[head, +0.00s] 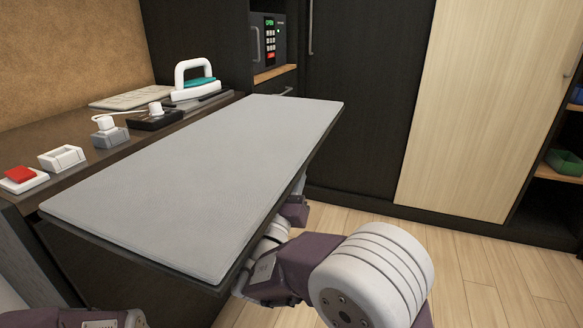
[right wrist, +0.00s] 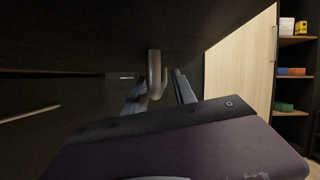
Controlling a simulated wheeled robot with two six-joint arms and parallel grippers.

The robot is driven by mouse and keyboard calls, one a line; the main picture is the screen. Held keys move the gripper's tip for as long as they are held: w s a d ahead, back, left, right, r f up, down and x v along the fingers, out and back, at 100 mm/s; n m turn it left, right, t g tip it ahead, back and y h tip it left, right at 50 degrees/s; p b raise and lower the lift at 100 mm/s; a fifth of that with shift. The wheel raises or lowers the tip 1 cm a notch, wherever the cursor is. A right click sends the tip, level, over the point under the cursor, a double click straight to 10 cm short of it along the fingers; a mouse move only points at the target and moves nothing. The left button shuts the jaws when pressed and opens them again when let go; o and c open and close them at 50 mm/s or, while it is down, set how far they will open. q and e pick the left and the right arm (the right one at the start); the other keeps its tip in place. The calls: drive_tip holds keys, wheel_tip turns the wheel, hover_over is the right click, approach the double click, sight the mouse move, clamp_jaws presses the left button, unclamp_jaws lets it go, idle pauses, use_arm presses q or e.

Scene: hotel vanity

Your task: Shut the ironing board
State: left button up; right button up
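The ironing board (head: 195,175) is a long, flat, light grey padded panel on a dark base. It lies extended and level beside the counter in the head view. In the right wrist view its dark underside (right wrist: 130,35) fills the top, and a grey metal hook-shaped handle (right wrist: 155,72) hangs down from it. My right gripper (right wrist: 160,82) is under the board, open, with one finger on each side of the hook; I cannot tell whether they touch it. The board hides this gripper in the head view. My left gripper is out of view; only part of that arm shows bottom left.
The dark counter (head: 75,195) on the left carries an iron (head: 196,84), small white and grey items and a red-topped box (head: 20,177). A safe (head: 268,40) and dark wardrobe (head: 355,110) stand behind. Shelves (head: 563,160) are at the right. Wooden floor (head: 480,265) is clear at the right.

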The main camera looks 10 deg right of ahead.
drive_tip(key=shift+c, duration=0.2)
clamp_jaws()
idle(1.2)
